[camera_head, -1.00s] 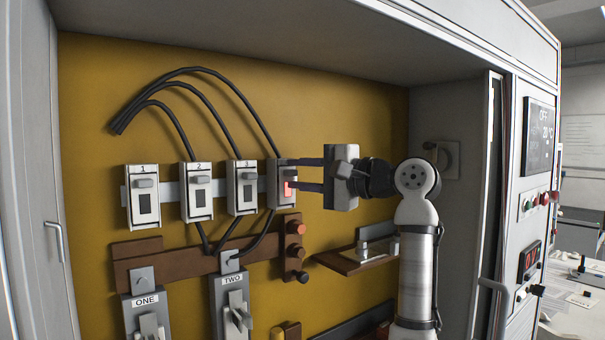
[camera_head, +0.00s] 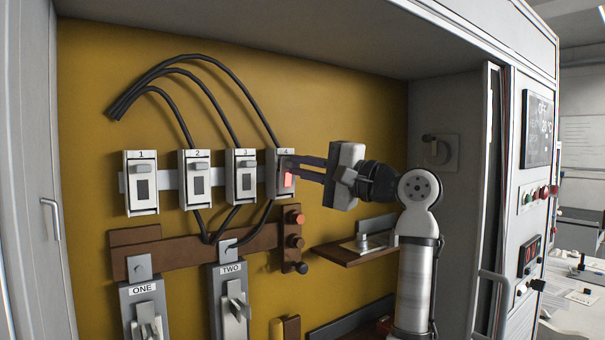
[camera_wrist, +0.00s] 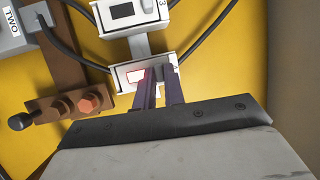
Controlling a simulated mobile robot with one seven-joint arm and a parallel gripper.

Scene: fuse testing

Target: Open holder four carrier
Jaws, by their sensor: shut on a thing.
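Holder four (camera_head: 280,186) is the rightmost of a row of white fuse holders on the yellow panel. Its window glows red, and its carrier looks flush with the body, though the fingers partly cover it. In the wrist view, holder four (camera_wrist: 112,78) lies just ahead of the fingers, its window pale with a red edge. My gripper (camera_head: 291,168) reaches in from the right, tilted, with its fingertips at the upper front of holder four. In the wrist view my gripper (camera_wrist: 159,76) is shut on the small grey carrier tab (camera_wrist: 158,70), which is mostly hidden between the fingers.
Holder three (camera_head: 241,184) stands close to the left. Black cables (camera_head: 235,78) arch above and run below the holders. A brown bar (camera_head: 195,252) with knobs and a small wooden shelf (camera_head: 345,254) lie below. The cabinet's side wall is right of my arm.

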